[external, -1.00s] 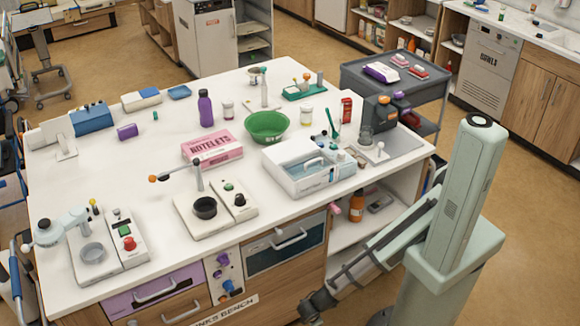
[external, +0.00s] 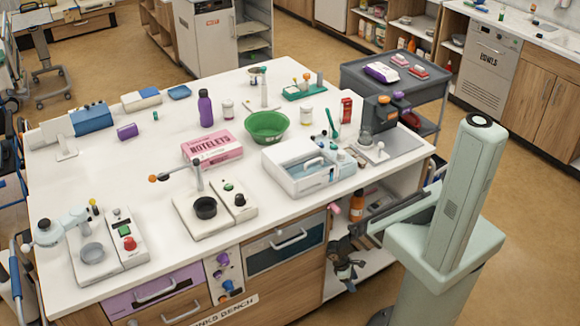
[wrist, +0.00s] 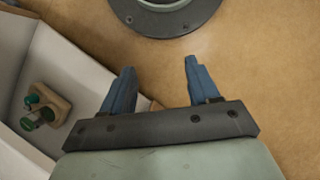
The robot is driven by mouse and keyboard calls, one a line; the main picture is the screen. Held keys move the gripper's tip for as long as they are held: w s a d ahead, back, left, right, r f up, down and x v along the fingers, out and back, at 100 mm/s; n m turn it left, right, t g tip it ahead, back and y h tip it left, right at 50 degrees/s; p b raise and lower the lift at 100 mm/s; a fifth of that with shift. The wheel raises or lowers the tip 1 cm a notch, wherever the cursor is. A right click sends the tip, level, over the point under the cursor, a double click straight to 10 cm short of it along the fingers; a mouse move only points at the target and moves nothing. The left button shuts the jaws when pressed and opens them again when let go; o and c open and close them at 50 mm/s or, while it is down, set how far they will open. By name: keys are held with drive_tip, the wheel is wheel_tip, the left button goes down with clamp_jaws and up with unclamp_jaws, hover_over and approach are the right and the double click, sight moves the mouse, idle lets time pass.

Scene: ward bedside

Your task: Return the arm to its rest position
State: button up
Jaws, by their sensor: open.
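My gripper (wrist: 157,88) is open in the wrist view, with two blue fingers spread apart and nothing between them. Past the fingertips is tan floor, with the dark round foot of my own base at the top. In the external view my gripper (external: 346,284) hangs low in front of the bench's open shelves, at the right end of the cabinet front. It is below the white bench top (external: 130,190) and clear of the things on it. Its fingers are too small to tell apart there.
Open shelves (external: 350,258) with an orange bottle (external: 357,206) are just behind my gripper. An oven-like drawer (external: 285,244) is to its left. In the wrist view, a white shelf with a small brown and green item (wrist: 45,105) is at left. Floor to the right is free.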

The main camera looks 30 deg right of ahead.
drive_tip(key=d+f+m+g+y, duration=0.1)
drive_tip(key=d+m+g+y, duration=0.2)
drive_tip(key=d+m, duration=0.6)
drive_tip(key=shift+s+d+y, duration=0.4)
drive_tip(key=shift+s+d, duration=0.05)
drive_tip(key=shift+d, duration=5.85)
